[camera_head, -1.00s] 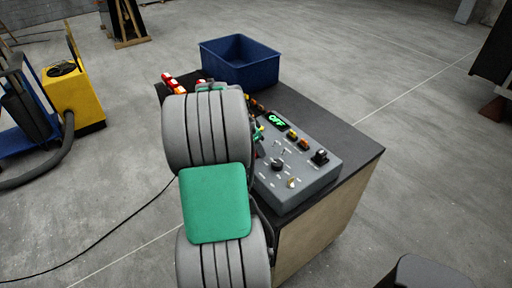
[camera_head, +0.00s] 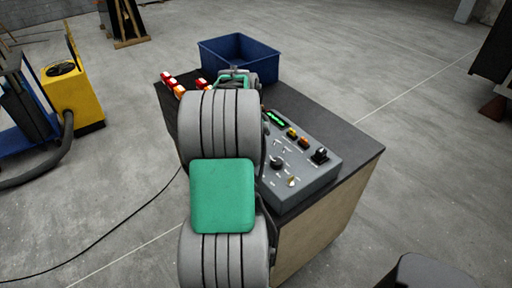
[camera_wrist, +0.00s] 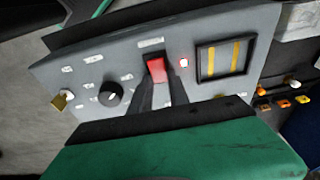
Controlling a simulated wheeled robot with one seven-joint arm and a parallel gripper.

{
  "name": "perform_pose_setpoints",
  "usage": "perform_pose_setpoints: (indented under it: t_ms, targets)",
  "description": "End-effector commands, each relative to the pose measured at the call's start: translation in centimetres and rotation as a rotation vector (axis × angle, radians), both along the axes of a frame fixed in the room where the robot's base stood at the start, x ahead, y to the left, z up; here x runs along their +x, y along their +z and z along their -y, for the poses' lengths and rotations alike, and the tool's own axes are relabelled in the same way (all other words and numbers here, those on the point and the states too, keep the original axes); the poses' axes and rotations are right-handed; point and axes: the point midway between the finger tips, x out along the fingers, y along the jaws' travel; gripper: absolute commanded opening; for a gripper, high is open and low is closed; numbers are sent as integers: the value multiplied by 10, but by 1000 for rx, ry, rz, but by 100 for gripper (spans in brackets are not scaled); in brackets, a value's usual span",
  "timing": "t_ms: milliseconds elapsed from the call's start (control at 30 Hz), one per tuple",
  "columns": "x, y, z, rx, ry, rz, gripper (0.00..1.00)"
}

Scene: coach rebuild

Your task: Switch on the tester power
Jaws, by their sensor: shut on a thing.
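In the head view my arm hides the fingertips and the switch.
A blue bin (camera_head: 240,60) stands at the back of the dark-topped bench (camera_head: 352,150). Red and orange pieces (camera_head: 180,88) lie on the bench's far left. A yellow machine (camera_head: 72,95) with a hose stands at left. Open floor lies to the right.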

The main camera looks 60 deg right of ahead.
Motion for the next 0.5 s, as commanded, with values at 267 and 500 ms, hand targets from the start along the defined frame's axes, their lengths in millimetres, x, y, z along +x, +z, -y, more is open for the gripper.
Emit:
perform_pose_setpoints:
  t_ms: [267, 500]
  targets:
    - [-1, -1, 3, 83, 2, 42, 0]
    - [-1, -1, 2, 82, 2, 41, 27]
